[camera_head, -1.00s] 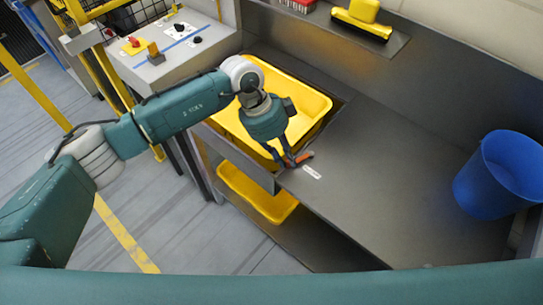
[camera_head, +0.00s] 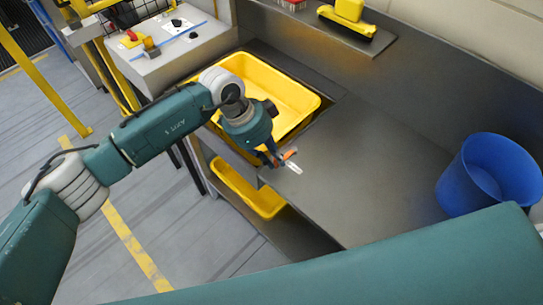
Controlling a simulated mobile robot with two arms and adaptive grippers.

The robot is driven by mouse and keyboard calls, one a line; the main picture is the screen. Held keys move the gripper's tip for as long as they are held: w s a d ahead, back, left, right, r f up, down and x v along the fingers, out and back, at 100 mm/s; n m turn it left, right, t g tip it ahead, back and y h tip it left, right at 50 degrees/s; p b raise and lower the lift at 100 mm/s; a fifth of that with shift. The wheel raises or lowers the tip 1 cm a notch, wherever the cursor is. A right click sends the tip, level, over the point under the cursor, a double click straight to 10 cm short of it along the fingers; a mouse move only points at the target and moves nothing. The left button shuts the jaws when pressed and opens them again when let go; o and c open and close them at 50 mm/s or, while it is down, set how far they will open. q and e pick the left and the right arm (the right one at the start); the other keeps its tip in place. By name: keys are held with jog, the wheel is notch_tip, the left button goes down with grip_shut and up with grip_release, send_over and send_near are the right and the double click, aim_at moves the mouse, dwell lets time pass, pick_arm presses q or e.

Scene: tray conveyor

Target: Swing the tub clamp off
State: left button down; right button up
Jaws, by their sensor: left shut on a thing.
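The tub clamp (camera_head: 290,154) shows as a small orange-red handle at the front edge of the counter, beside the near corner of the upper yellow tub (camera_head: 290,92). My left gripper (camera_head: 276,162) is shut on the clamp handle, its dark fingers pointing down at the counter edge. The gripper hides part of the clamp, so I cannot tell whether the clamp still bears on the tub rim. The tub sits in an opening in the counter, and my left arm covers part of its left side. My right gripper is out of view.
A white label (camera_head: 294,168) lies on the grey counter (camera_head: 370,160) by the clamp. A second yellow tub (camera_head: 262,200) is on the shelf below. A blue bin (camera_head: 462,180) stands at the right. The counter's middle is clear.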

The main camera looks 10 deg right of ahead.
pick_arm(q)
jog(key=shift+w+d+r, duration=0.1)
jog(key=shift+d+r, duration=0.25)
jog(key=shift+r, duration=0.05)
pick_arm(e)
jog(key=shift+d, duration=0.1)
pick_arm(q)
jog(key=c, duration=1.7)
grip_release()
jog(key=shift+f, duration=0.2)
jog(key=v, duration=1.2)
jog(key=shift+s, duration=0.2)
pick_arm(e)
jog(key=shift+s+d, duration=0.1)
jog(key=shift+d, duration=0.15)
